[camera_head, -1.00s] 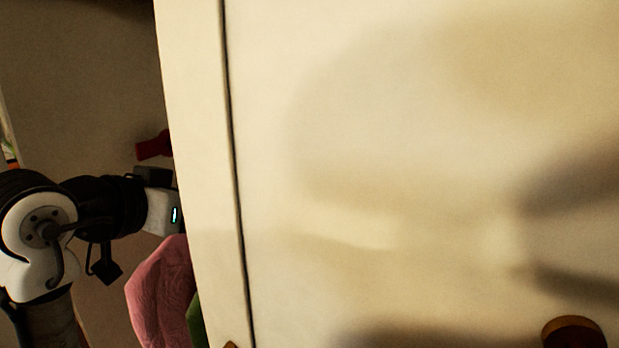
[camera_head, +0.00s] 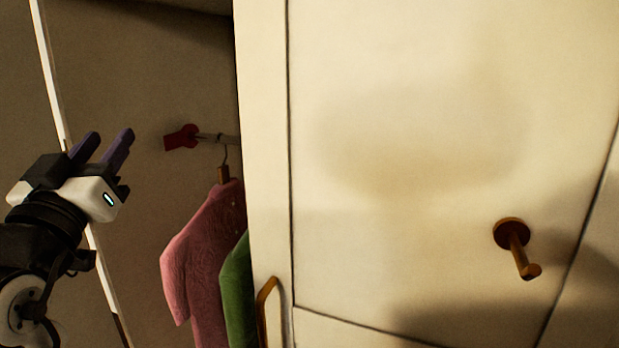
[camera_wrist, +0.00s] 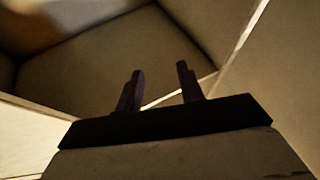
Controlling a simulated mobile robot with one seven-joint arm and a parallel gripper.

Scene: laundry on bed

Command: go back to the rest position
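My gripper (camera_head: 103,146) is at the left of the head view, in front of the open wardrobe. Its two dark purple fingers are apart and point up and to the right, with nothing between them. In the wrist view the same fingers (camera_wrist: 159,88) stand apart and empty before plain beige panels. A pink garment (camera_head: 207,262) hangs from a hanger (camera_head: 224,172) on the wardrobe rail (camera_head: 216,137). The gripper is left of the garment and apart from it.
A green garment (camera_head: 238,290) hangs beside the pink one, partly hidden by the cream wardrobe door (camera_head: 400,120). The door has a brass handle (camera_head: 266,310) and a brass hook (camera_head: 515,248). A red rail bracket (camera_head: 181,138) is on the inner wall.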

